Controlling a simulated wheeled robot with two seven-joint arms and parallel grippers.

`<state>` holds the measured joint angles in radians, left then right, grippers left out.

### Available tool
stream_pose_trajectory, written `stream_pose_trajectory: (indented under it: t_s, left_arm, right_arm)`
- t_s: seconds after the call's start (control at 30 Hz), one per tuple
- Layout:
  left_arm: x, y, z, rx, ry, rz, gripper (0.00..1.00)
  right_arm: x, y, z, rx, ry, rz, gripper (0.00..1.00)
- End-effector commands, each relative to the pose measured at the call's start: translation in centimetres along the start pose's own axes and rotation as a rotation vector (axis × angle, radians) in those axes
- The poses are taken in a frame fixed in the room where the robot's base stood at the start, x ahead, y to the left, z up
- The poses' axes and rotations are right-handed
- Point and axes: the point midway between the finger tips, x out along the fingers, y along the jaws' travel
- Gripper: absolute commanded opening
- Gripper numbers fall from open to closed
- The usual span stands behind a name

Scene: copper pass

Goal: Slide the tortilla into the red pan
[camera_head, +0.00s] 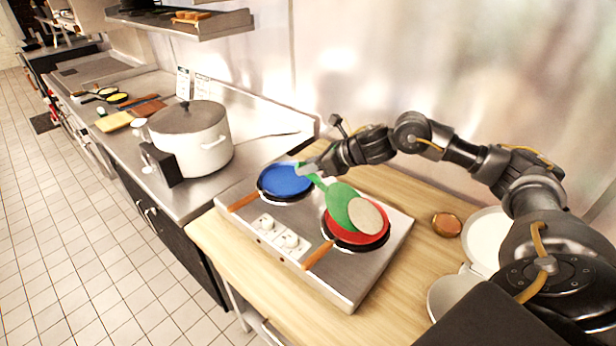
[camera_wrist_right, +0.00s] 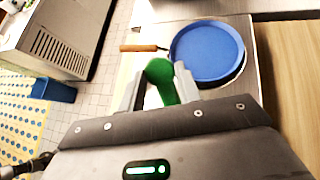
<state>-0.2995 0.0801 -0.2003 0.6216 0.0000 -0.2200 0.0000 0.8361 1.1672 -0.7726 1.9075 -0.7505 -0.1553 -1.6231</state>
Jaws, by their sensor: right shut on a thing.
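The red pan (camera_head: 372,238) sits on the front right burner of the steel cooktop, its wooden handle toward the front left. The pale round tortilla (camera_head: 366,216) is over the red pan, overlapping the end of a green spatula (camera_head: 341,203). I cannot tell whether the tortilla touches the pan. My right gripper (camera_head: 311,170) is shut on the spatula's green handle, near the blue pan; the handle also shows between the fingers in the right wrist view (camera_wrist_right: 164,84). The tortilla and red pan are out of the wrist view. My left gripper is not in view.
A blue pan (camera_head: 286,180) sits on the other burner of the cooktop (camera_head: 342,282). A large lidded pot (camera_head: 190,137) stands at the left. A small copper-coloured bowl (camera_head: 446,224) and white plates (camera_head: 489,236) are at the right.

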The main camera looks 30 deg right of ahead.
Motion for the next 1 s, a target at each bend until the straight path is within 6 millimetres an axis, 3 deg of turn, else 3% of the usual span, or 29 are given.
stream_pose_trajectory:
  t_s: [0.2, 1.0]
  left_arm:
    - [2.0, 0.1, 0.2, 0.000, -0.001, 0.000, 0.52]
    - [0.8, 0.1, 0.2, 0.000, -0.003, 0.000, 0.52]
  right_arm:
    - [-1.1, 0.1, 1.0, 0.004, -0.104, 0.015, 0.10]
    - [4.0, 1.2, 6.7, 0.006, -0.119, 0.018, 0.10]
